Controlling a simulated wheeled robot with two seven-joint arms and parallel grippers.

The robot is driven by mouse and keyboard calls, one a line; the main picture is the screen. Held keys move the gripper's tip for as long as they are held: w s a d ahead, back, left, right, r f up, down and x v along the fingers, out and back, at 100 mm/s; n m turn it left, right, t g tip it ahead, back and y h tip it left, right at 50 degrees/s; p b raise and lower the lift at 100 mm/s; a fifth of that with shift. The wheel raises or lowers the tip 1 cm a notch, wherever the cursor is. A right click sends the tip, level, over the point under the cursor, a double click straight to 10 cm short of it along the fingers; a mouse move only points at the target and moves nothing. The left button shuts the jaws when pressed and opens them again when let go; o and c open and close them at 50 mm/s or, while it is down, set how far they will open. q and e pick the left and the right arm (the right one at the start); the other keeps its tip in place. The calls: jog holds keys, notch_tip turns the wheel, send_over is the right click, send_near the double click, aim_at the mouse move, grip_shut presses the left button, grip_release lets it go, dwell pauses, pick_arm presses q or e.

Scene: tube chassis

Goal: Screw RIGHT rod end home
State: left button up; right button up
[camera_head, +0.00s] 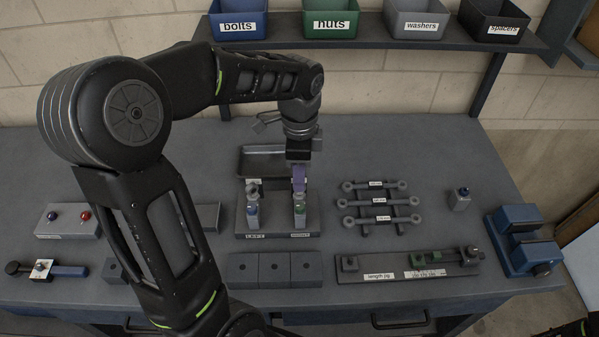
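A dark stand (277,228) on the bench has front labels reading LEFT and, less clearly, RIGHT. On its left side a grey rod end (252,190) sits upright on a post with a blue band. My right gripper is out of view.
A rack of several grey rods (379,202) and a length jig (408,267) lie to the right. A blue vise (523,240) stands at the right edge. Grey blocks (274,268) lie in front of the stand. A box with blue and red buttons (68,220) is at left. Labelled bins (330,19) sit on the shelf.

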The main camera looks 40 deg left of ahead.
pick_arm(q)
jog(key=n, duration=0.5)
jog(key=shift+b, duration=0.35)
jog(key=n, duration=0.2)
jog(key=shift+n, duration=0.3)
jog(key=n, duration=0.7)
jog(key=shift+n+b, duration=0.4)
jog(key=n, duration=0.6)
jog(key=shift+b, duration=0.35)
jog(key=shift+n, duration=0.8)
